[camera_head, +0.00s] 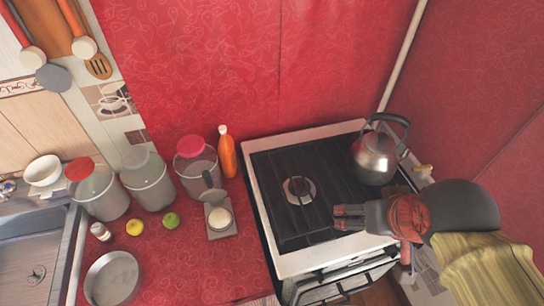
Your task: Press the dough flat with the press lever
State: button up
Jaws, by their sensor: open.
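A small grey press (233,234) stands on the red counter, left of the stove. A pale round piece of dough (220,218) sits on its base. A grey upper part (212,195), which looks like the lever and its plate, is raised behind the dough. The dough looks like a thick lump. My gripper (340,217) reaches in from the right above the stove top, fingers pointing left. It is open and empty, well to the right of the press and apart from it.
The stove (262,190) carries a kettle (374,158). An orange bottle (228,155) and several lidded jars stand behind the press. A green fruit (171,220), a yellow fruit (134,228) and a metal bowl (112,278) lie left. The counter in front of the press is clear.

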aim_at(212, 195)
jog(key=u, duration=1.3)
